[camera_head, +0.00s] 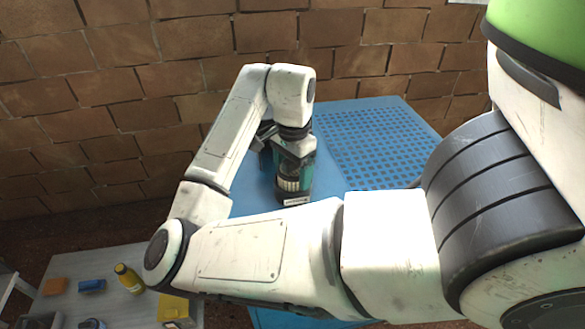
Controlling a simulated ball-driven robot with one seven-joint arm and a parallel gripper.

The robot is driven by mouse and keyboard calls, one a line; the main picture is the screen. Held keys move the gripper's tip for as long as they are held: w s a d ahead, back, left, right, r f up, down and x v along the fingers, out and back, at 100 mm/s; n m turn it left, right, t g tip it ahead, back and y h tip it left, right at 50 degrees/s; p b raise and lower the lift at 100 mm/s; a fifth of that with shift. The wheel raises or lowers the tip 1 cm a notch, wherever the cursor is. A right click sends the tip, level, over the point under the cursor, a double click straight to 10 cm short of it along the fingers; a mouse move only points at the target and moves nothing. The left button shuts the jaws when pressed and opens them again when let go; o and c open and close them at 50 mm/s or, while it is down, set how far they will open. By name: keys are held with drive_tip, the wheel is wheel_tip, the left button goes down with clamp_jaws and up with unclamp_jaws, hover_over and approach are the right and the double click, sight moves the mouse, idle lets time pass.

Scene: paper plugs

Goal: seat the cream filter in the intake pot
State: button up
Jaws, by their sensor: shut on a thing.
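My gripper (287,163) points down over the blue table, at the end of my bent arm. Its dark fingers are shut on the cream filter (290,184), a small pale ribbed piece partly covered by the fingers. The filter shows at the intake pot (297,201), a dark and teal vessel with a pale label low on its front. The fingers and wrist hide much of the pot's upper part. I cannot tell how deep the filter sits or whether it touches the pot's walls.
The blue table (335,180) has a perforated grid area (375,140), clear of objects, to the right. A grey table (115,270) at lower left bears an orange block (54,286), a blue block (91,285), a yellow bottle (129,279) and a yellow box (174,311). A brick wall stands behind.

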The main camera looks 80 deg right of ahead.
drive_tip(key=o, duration=1)
drive_tip(key=shift+o, duration=0.2)
drive_tip(key=shift+r, duration=0.1)
drive_tip(key=shift+r+p, duration=1.4)
drive_tip(key=shift+p, duration=0.05)
drive_tip(key=shift+r+p, duration=0.4)
drive_tip(key=shift+r, duration=0.95)
wheel_tip(320, 180, up, 11)
drive_tip(key=shift+b, duration=0.45)
